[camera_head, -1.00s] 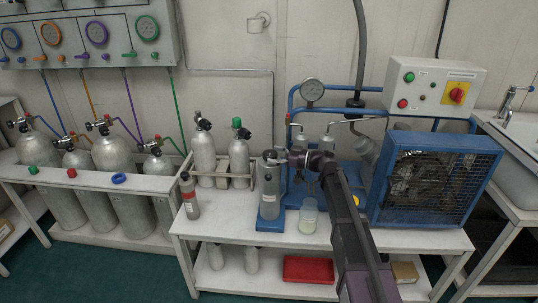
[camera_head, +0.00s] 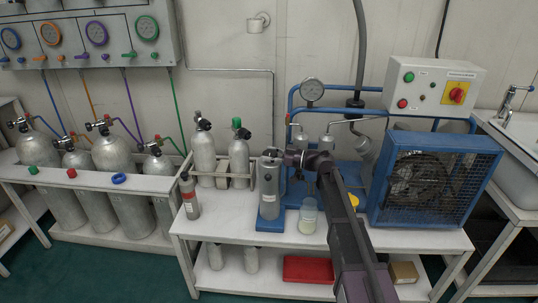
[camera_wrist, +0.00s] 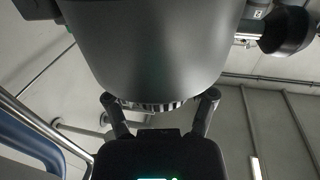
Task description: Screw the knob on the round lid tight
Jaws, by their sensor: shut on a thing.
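A grey upright canister (camera_head: 270,192) stands on a blue base (camera_head: 271,225) on the white bench. My gripper (camera_head: 272,155) is at its top, reaching in from the right, and hides most of the round lid. In the wrist view the canister (camera_wrist: 155,45) fills the upper middle. A ribbed dark-and-light rim, which I take for the knob (camera_wrist: 155,105), shows at its end. My gripper's two fingers (camera_wrist: 158,101) lie on either side of that rim and are shut on it. How tight the knob sits cannot be seen.
A clear cup (camera_head: 308,217) stands just right of the canister. A small grey bottle (camera_head: 189,196) and two racked cylinders (camera_head: 239,163) stand to the left. The blue compressor frame (camera_head: 437,185) is at the right. Bench in front of the canister is clear.

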